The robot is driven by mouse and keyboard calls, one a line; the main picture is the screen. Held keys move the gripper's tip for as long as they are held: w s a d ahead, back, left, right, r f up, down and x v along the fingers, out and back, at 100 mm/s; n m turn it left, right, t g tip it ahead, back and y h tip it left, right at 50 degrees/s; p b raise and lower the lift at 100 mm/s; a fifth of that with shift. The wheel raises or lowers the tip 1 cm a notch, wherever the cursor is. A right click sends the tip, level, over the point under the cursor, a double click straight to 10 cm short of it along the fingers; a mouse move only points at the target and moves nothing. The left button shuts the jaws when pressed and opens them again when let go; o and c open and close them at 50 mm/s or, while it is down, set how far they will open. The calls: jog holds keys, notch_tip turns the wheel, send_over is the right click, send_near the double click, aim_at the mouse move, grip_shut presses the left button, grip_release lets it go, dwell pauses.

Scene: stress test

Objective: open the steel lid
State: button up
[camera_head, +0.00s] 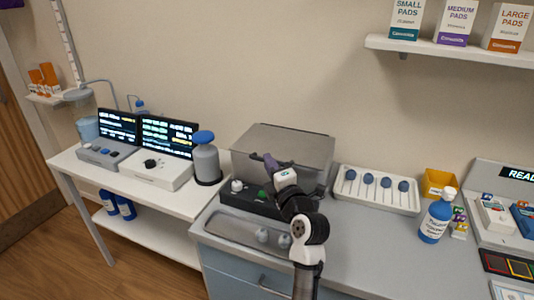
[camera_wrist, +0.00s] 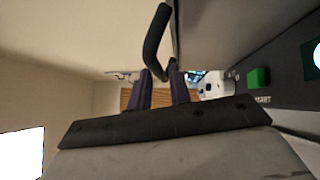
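The steel lid (camera_head: 300,140) is the grey top of a box-shaped unit on the counter, and it looks closed. In the wrist view its grey face (camera_wrist: 225,25) fills the upper right. A black curved handle (camera_wrist: 157,40) stands out from it. My gripper (camera_head: 268,160) is at the front of the lid. In the wrist view my gripper (camera_wrist: 160,72) has its dark purple fingers apart, with the lower end of the handle at or between the fingertips. I cannot tell whether they touch it.
The unit's black front panel has a green button (camera_wrist: 258,78) close to my gripper. A grey bottle with a blue cap (camera_head: 206,160) stands left of the unit. A white tray with blue-headed tools (camera_head: 345,202) is on the right. A metal tray (camera_head: 225,231) lies in front.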

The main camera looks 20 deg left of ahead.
jog(key=shift+x, duration=1.25)
grip_shut()
